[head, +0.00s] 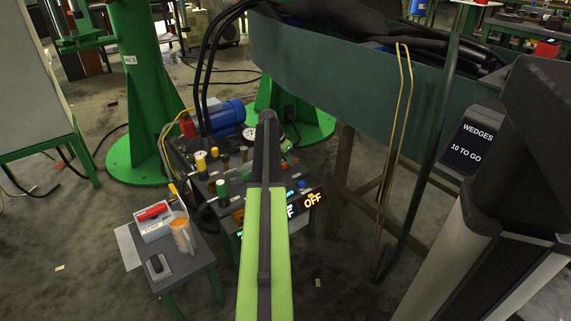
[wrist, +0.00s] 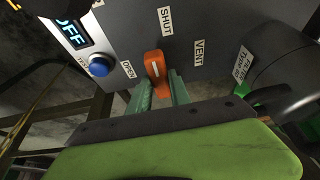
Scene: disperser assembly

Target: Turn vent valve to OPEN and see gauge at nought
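The vent valve's orange handle (wrist: 155,66) is on the grey panel in the wrist view. The label SHUT (wrist: 166,21) is above it, OPEN (wrist: 128,69) to its left and VENT (wrist: 199,52) to its right. A white line on the handle runs roughly up towards SHUT. My gripper (wrist: 161,86) has its two green fingers at the handle's lower end, one on either side, with a gap between them; contact is unclear. A round pale gauge (head: 248,133) is partly visible on the bench in the head view, too small to read. My arm hides part of the bench.
A blue button (wrist: 99,66) and a lit OFF display (wrist: 72,33) are left of the valve. A dark filter cylinder (wrist: 285,78) stands out close on the right. In the head view, a small table (head: 190,262) with a tray (head: 152,222) and mug (head: 183,236) stands left.

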